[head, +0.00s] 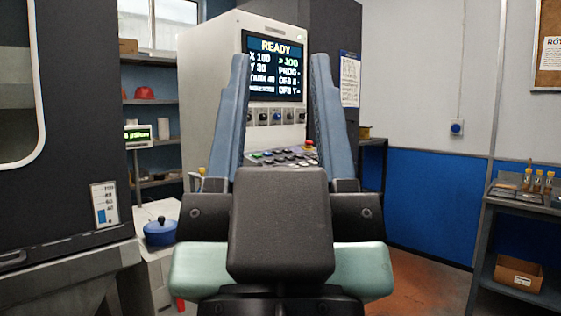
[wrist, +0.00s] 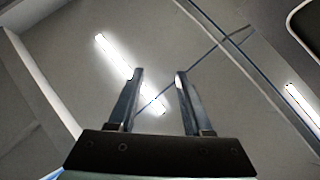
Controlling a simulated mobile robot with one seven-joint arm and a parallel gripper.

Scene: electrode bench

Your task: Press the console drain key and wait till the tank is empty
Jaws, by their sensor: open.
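The console (head: 207,108) is a tall light-grey cabinet beyond my gripper in the head view. Its screen (head: 275,68) reads READY, with smaller lines partly hidden by my fingers. Below it are a row of knobs (head: 276,117) and a sloped panel of dark keys (head: 283,157). I cannot read which key is the drain key. A level gauge label (head: 104,204) with a blue bar is on the dark machine at left. My gripper (head: 280,75) is open and empty, fingers pointing up. In the wrist view my gripper (wrist: 159,75) faces the ceiling lights.
A blue lidded pot (head: 160,231) stands on a white surface left of my gripper. Shelves (head: 150,102) with a red object are behind. At right a dark bench (head: 522,210) holds small bottles, with a cardboard box (head: 519,273) below. Open floor (head: 430,285) lies before it.

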